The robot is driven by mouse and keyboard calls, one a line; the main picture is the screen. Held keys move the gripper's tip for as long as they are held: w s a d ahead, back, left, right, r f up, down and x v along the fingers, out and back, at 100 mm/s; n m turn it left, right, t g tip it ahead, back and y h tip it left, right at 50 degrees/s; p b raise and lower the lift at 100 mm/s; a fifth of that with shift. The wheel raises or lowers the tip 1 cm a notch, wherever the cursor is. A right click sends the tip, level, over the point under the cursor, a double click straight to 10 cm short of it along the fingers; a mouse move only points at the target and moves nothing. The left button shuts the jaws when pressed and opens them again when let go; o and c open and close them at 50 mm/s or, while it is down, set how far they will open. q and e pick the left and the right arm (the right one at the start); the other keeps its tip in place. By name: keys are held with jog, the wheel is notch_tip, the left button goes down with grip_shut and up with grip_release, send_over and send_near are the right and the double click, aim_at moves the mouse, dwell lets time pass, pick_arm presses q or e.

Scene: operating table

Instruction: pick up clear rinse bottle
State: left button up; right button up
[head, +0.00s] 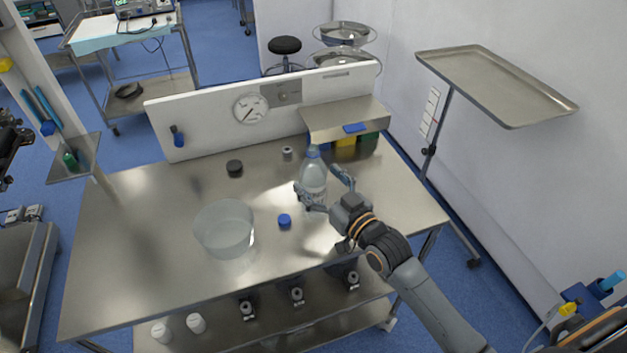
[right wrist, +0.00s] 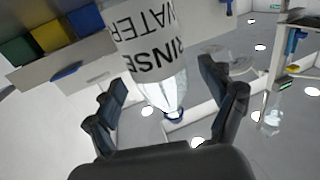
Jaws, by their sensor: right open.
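The clear rinse bottle (head: 313,176) stands upright on the steel table (head: 130,245), with a blue-grey cap. In the right wrist view the bottle (right wrist: 172,92) lies between the fingers, its label reading "RINSE WATER" upside down. My right gripper (head: 326,190) is open with its fingers on both sides of the bottle. In the right wrist view the fingers of this gripper (right wrist: 168,95) show gaps to the bottle on each side. I cannot tell whether either finger touches it. My left gripper is not clearly in view.
A clear round basin (head: 224,229) stands left of the bottle. A blue cap (head: 284,220) and a dark round lid (head: 234,168) lie on the table. A steel shelf (head: 345,115) with coloured bins is behind the bottle. The table's left part is clear.

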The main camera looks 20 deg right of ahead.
aim_at(320, 174)
jog(key=shift+x, duration=1)
pick_arm(q)
jog(key=shift+s+a+r, duration=0.1)
jog(key=shift+s+a, duration=0.15)
jog(key=shift+s, duration=0.35)
pick_arm(e)
jog(key=c, duration=1.7)
jog(key=shift+r, duration=0.3)
jog(key=shift+r, duration=1)
pick_arm(q)
jog(key=shift+r+p, duration=0.6)
pick_arm(e)
jog(key=shift+s+a+r, duration=0.25)
jog(key=shift+s+r, duration=1.5)
jog(key=shift+s, duration=0.5)
jog(key=shift+s+a+r, duration=0.3)
jog(key=shift+s+r, duration=1.4)
jog(key=shift+s, duration=0.55)
jog(key=shift+s+a+r, duration=0.25)
jog(key=shift+s+r, duration=1.5)
jog(key=shift+s, duration=0.5)
pick_arm(q)
jog(key=shift+r, duration=0.1)
pick_arm(e)
jog(key=shift+s, duration=0.15)
